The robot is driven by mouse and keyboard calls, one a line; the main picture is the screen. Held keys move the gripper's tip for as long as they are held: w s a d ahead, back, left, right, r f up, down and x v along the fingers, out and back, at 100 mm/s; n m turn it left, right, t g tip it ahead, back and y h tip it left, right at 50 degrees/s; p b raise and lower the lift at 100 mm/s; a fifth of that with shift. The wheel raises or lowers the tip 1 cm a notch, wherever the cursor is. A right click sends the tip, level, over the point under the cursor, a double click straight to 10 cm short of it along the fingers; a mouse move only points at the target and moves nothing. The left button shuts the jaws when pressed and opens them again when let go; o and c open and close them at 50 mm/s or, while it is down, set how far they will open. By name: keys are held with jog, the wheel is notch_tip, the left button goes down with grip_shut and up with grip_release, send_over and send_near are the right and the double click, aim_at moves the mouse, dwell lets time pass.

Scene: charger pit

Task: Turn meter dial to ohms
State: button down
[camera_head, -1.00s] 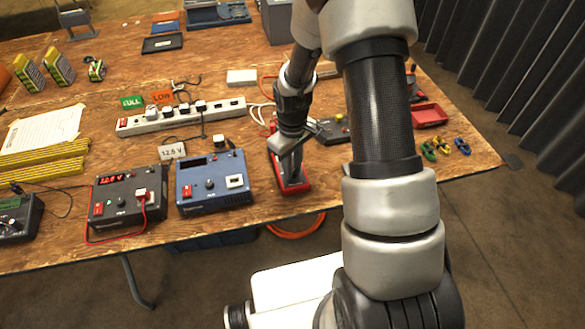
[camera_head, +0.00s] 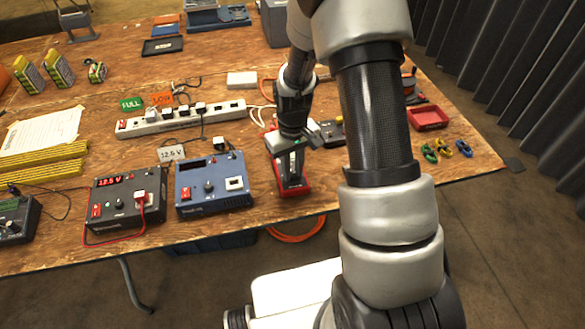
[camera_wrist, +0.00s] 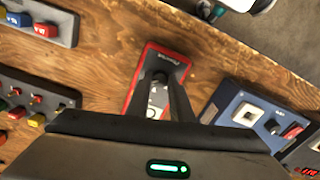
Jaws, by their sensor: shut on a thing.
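The red meter (camera_head: 302,189) lies on the wooden table near its front edge, right of the blue charger. I cannot read where the dial points.
The blue charger (camera_head: 213,195) stands close left of the meter. A dark charger (camera_head: 125,215) with a red lead is farther left. A white power strip (camera_head: 180,120) lies behind. Bare wood lies right of the meter.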

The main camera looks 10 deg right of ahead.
aim_at(293, 174)
jog(key=c, duration=1.6)
grip_release()
jog(key=shift+o, duration=0.2)
notch_tip(293, 174, up, 18)
jog(key=p, duration=0.2)
jog(key=shift+f, duration=0.25)
